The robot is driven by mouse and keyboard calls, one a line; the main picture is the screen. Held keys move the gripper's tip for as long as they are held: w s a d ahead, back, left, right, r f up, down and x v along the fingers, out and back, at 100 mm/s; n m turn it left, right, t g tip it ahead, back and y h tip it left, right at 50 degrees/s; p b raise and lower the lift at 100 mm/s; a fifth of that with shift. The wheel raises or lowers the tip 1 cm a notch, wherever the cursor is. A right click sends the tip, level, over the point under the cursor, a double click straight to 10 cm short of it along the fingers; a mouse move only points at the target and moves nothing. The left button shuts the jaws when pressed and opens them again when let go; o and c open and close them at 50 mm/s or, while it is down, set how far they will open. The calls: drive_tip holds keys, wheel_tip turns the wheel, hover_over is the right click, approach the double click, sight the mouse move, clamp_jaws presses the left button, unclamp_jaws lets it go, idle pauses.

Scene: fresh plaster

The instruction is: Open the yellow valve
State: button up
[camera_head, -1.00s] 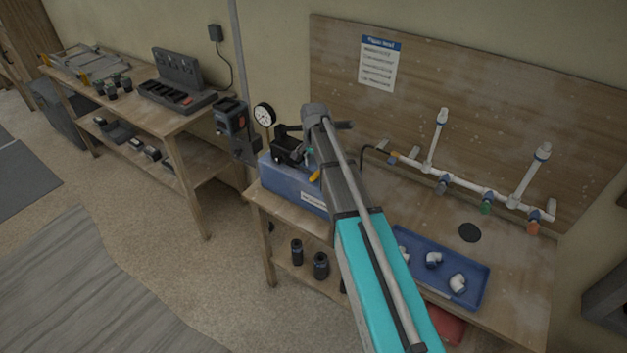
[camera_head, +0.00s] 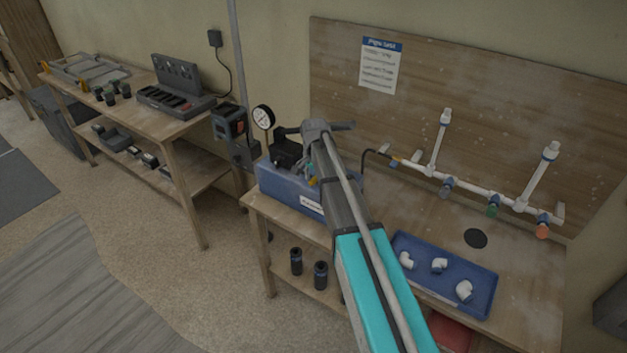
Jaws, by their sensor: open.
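A small yellow piece (camera_head: 312,182), which looks like the yellow valve's handle, shows just left of my arm, at the blue tank (camera_head: 280,190) of the pump unit. Most of it is hidden by my arm, so its angle cannot be told. My arm reaches up over the bench to the pump. My gripper (camera_head: 300,168) seems to be in the dark cluster below and left of my wrist, near the yellow piece. Its fingers are hard to separate from the black pump parts. Contact with the yellow piece cannot be told.
A round gauge (camera_head: 263,117) stands behind the tank. A white pipe run (camera_head: 470,190) with blue, green and orange fittings lies right along the backboard (camera_head: 500,110). A blue tray (camera_head: 420,245) holds white elbows. A second bench (camera_head: 150,115) stands left.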

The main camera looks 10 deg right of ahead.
clamp_jaws()
